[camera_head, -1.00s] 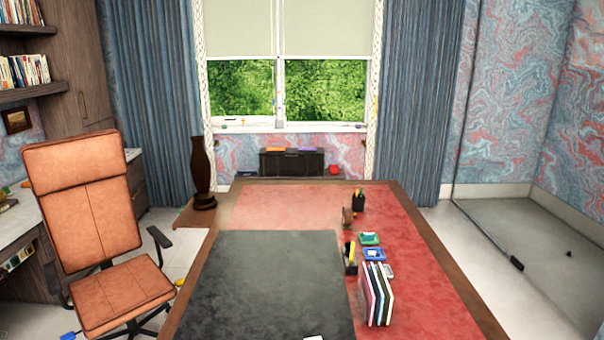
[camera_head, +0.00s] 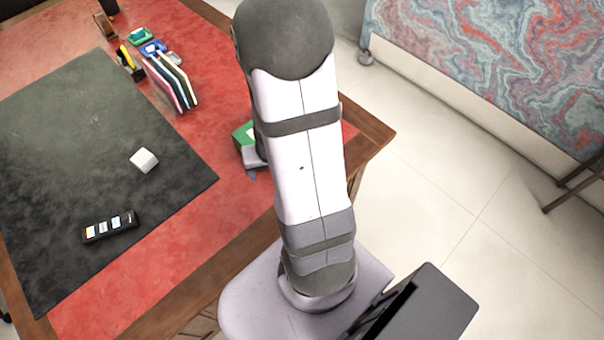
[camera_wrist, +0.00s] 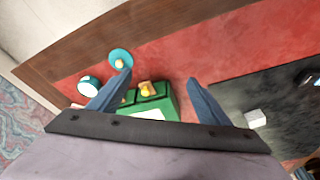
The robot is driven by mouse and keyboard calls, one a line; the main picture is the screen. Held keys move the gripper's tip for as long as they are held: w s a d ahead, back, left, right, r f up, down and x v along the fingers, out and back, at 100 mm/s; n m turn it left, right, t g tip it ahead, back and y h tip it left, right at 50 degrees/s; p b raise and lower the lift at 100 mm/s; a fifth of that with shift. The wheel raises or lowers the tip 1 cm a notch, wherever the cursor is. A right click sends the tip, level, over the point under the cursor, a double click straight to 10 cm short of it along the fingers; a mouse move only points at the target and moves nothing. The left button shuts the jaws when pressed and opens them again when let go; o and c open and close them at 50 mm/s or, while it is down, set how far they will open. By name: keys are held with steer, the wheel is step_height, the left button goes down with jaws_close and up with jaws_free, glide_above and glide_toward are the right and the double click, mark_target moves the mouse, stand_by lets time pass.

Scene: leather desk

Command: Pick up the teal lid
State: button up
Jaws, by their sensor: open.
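The teal lid (camera_wrist: 118,64), a round disc with a pale yellowish knob, lies on the red leather near the wooden desk edge in the wrist view. My gripper (camera_wrist: 158,80) is open, its two blue-grey fingers spread wide and nothing held between them. The left fingertip appears just below the lid in the picture, so the lid is outside the gap between the fingers. I cannot tell the height of the fingers above the desk. In the head view my arm hides the lid and the gripper.
A white round container with a teal rim (camera_wrist: 88,87) stands left of the lid. A green box (camera_wrist: 165,98) with a small orange-yellow item lies below the finger gap. A white block (camera_head: 144,160) and a black remote-like object (camera_head: 110,227) lie on the dark mat (camera_head: 60,130).

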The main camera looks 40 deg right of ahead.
steer(key=shift+s+d+f+m+h, duration=0.3)
steer(key=shift+d+f+m, duration=0.2)
steer(key=shift+d+f, duration=0.9)
steer(key=shift+s+d+f+m+h, duration=0.3)
steer(key=shift+d+f+m, duration=0.2)
steer(key=shift+d+f, duration=0.85)
steer(key=shift+s+d+f+m+h, duration=0.2)
steer(key=shift+d+f+m+h, duration=0.5)
steer(key=shift+d, duration=1.15)
steer(key=shift+f+y, duration=0.25)
steer(key=shift+y, duration=0.05)
steer(key=shift+p+x, duration=0.75)
steer(key=shift+x, duration=1.8)
steer(key=c, duration=1.1)
